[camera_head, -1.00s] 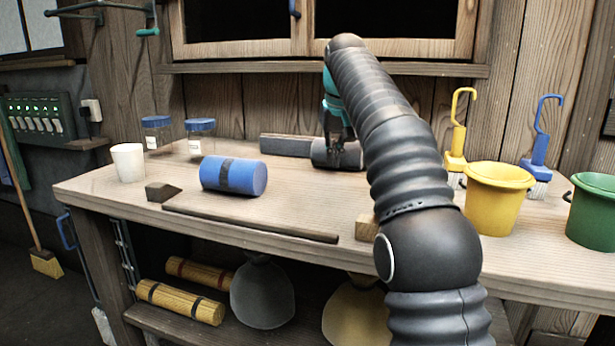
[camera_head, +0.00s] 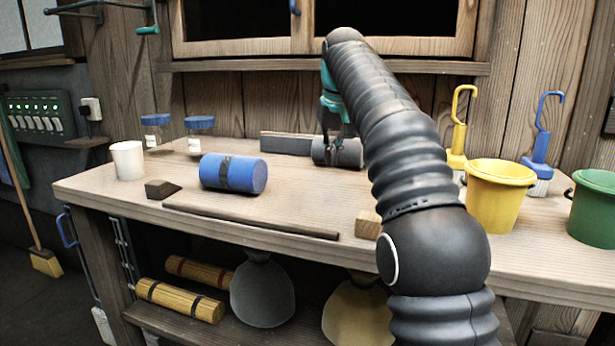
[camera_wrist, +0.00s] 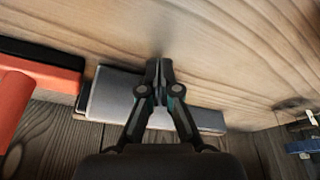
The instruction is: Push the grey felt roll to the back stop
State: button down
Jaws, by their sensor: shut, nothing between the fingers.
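The grey felt roll (camera_head: 348,153) lies on its side at the back of the bench, partly covered by my gripper (camera_head: 333,142) and close to my arm. In the wrist view the roll (camera_wrist: 108,96) shows as a grey shape beside and behind my fingers. The back stop (camera_head: 285,144) is a long dark grey bar along the wall; it also shows in the wrist view (camera_wrist: 208,121). My gripper (camera_wrist: 160,68) is shut and empty, fingertips low at the roll's front side. Whether roll and stop touch is hidden.
A blue roll (camera_head: 234,174), a thin dark rod (camera_head: 250,222) and a dark wedge (camera_head: 162,189) lie to the left. A yellow bucket (camera_head: 495,200) stands right. Red-orange objects (camera_wrist: 40,72) lie near the roll.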

jog(key=shift+s+a+r, duration=0.2)
jog(key=shift+s, duration=0.4)
jog(key=shift+s+a+r, duration=0.2)
jog(key=shift+s, duration=0.4)
jog(key=shift+a+p+v, duration=0.25)
jog(key=shift+p+v, duration=0.2)
jog(key=shift+v, duration=0.85)
jog(key=v, duration=0.3)
jog(key=a+v, duration=0.1)
jog(key=shift+s+d+r, duration=0.1)
jog(key=shift+s+r, duration=0.15)
jog(key=shift+s, duration=0.2)
